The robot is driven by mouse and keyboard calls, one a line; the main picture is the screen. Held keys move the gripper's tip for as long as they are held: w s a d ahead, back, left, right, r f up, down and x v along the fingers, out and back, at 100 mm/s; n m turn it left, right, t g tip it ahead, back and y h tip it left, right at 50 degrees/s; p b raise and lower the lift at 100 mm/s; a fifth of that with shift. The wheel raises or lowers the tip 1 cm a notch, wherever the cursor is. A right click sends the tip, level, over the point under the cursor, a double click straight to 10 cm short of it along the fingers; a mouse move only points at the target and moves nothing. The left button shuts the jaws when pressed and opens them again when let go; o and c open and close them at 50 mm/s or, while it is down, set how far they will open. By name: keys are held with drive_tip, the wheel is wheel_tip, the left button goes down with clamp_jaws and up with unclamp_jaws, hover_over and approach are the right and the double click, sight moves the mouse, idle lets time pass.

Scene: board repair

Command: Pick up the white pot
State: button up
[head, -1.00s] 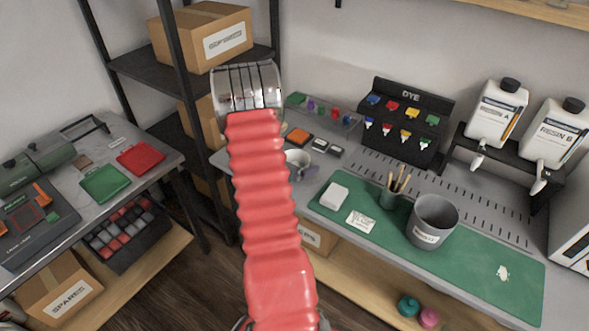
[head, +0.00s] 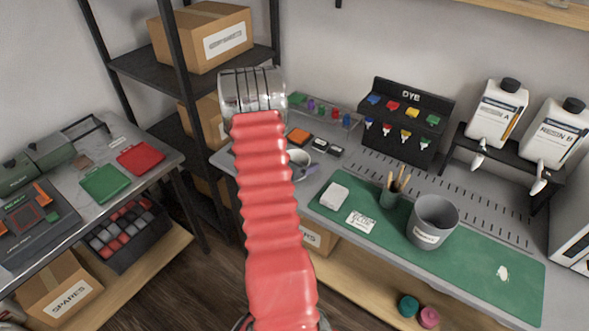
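A small white pot (head: 304,156) stands on the left part of the grey workbench, partly hidden behind my red-sleeved arm. A purple-grey item shows at its right side; I cannot tell whether it is in the pot or beside it. My gripper (head: 252,90) shows as a silver metal end at the top of my arm, up and left of the pot and apart from it in the picture. Its fingertips cannot be made out, nor whether it is open or holds anything.
Orange and dark pads (head: 298,136) lie behind the pot. On the green mat (head: 460,270) are a white block (head: 334,195), a brush cup (head: 389,198) and a grey bucket (head: 433,222). A dye rack (head: 410,115) stands behind. A black shelf (head: 145,75) with boxes stands left.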

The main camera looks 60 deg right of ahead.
drive_tip(key=c, duration=0.8)
drive_tip(key=shift+r, duration=0.3)
wheel_tip(320, 180, up, 9)
drive_tip(key=shift+r, duration=0.15)
idle(0.8)
drive_tip(key=shift+r, duration=0.1)
idle(0.6)
